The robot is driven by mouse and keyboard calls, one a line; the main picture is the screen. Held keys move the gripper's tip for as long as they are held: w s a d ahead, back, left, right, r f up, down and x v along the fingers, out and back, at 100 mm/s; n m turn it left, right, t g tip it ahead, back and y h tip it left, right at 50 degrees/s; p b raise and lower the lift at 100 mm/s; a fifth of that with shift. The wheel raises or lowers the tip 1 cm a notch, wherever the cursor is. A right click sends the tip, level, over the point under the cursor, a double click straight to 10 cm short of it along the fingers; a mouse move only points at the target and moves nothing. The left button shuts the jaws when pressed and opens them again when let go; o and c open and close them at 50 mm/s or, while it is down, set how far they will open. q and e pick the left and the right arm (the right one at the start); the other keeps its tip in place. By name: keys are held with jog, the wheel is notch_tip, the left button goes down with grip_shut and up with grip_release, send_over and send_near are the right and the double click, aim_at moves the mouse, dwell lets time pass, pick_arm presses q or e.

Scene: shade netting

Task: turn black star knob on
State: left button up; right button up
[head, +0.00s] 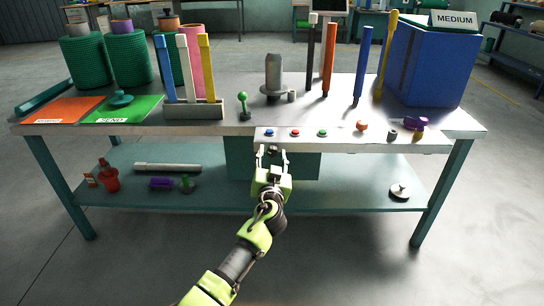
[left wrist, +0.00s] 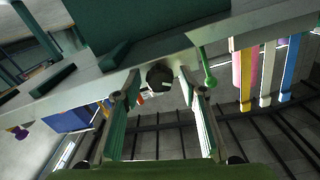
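The black star knob (left wrist: 160,77) shows in the left wrist view as a dark round knob with a pale mark, on the front of the bench. In the head view its dark shape (head: 272,149) shows small between my left fingertips, on the front panel below the buttons. My left gripper (head: 272,156) is open and faces the panel. In the left wrist view the two fingers of the left gripper (left wrist: 160,98) stand apart on either side of the knob, with gaps visible; the knob is just beyond the tips. My right gripper is not in view.
On the control panel (head: 345,144) are blue (head: 269,133), red (head: 295,133) and green (head: 322,133) buttons, and an orange knob (head: 361,126). A green-balled lever (head: 243,104) stands to the left. A lower shelf (head: 330,192) runs beneath. The floor in front is clear.

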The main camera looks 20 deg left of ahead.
pick_arm(q)
jog(key=c, duration=0.9)
